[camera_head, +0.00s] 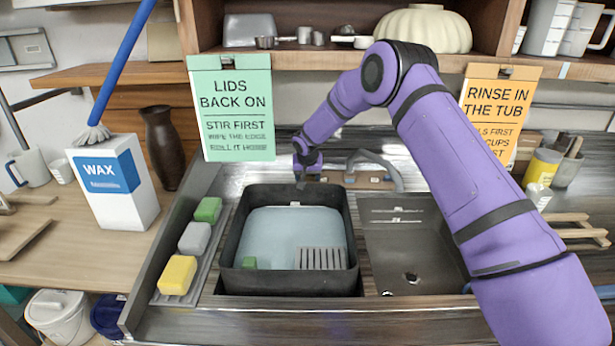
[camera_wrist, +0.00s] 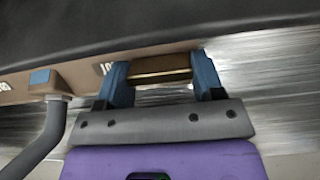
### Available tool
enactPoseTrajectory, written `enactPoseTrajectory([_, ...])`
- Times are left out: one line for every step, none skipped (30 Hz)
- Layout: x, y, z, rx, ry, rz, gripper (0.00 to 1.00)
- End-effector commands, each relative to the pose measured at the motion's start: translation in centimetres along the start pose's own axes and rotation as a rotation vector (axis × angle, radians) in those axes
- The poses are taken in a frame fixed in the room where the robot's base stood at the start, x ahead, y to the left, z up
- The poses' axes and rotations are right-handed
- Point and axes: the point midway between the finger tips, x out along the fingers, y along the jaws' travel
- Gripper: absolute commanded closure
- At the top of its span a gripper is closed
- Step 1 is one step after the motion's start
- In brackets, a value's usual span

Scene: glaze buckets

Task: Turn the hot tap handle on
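The tap's tan panel (camera_head: 335,177) is on the back wall behind the tub, partly hidden by my arm. The grey spout (camera_head: 385,163) curves out from it. In the wrist view the panel (camera_wrist: 78,76) shows upside-down lettering, partly covered by a finger, and a small blue handle (camera_wrist: 40,78). My gripper (camera_wrist: 160,68) has its two blue fingers apart at the lettered end. A brown, brass-edged piece (camera_wrist: 161,73) shows between them, perhaps the hot handle; I cannot tell whether they touch it. In the head view my gripper (camera_head: 301,182) is behind the tub's back rim.
The dark tub (camera_head: 232,245) holds pale water, close below my gripper. The bare sink basin (camera_head: 410,255) is to its right. A green sign (camera_head: 232,108) hangs behind on the left, an orange sign (camera_head: 497,100) on the right. Several sponges (camera_head: 194,238) lie left of the tub.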

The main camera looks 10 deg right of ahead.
Motion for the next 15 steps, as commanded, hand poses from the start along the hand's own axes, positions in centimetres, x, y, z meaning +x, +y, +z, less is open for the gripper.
enactPoseTrajectory([-0.02,-0.01,0.0,0.0,0.0,0.0,0.62])
enactPoseTrajectory([-0.02,-0.01,0.0,-0.001,0.0,0.0,0.62])
enactPoseTrajectory([-0.02,-0.02,0.0,-0.003,0.0,0.0,0.62])
enactPoseTrajectory([-0.02,-0.03,0.0,-0.006,0.0,0.001,0.62])
enactPoseTrajectory([-0.02,-0.03,0.0,-0.009,0.0,0.002,0.62])
enactPoseTrajectory([-0.02,-0.04,0.0,-0.017,0.0,0.004,0.62])
enactPoseTrajectory([-0.02,-0.05,0.0,-0.023,0.0,0.005,0.62])
enactPoseTrajectory([-0.02,-0.04,0.0,-0.031,0.0,0.008,0.62])
enactPoseTrajectory([-0.02,-0.04,-0.01,-0.044,0.0,0.011,0.62])
enactPoseTrajectory([-0.02,-0.03,-0.02,-0.057,0.0,0.015,0.62])
enactPoseTrajectory([-0.02,-0.04,-0.02,-0.07,0.0,0.018,0.62])
enactPoseTrajectory([-0.02,-0.06,-0.02,-0.091,0.001,0.023,0.62])
enactPoseTrajectory([-0.02,-0.1,-0.01,-0.108,0.001,0.027,0.62])
enactPoseTrajectory([-0.03,-0.15,0.0,-0.129,0.001,0.032,0.62])
enactPoseTrajectory([-0.03,-0.19,0.01,-0.156,0.001,0.038,0.62])
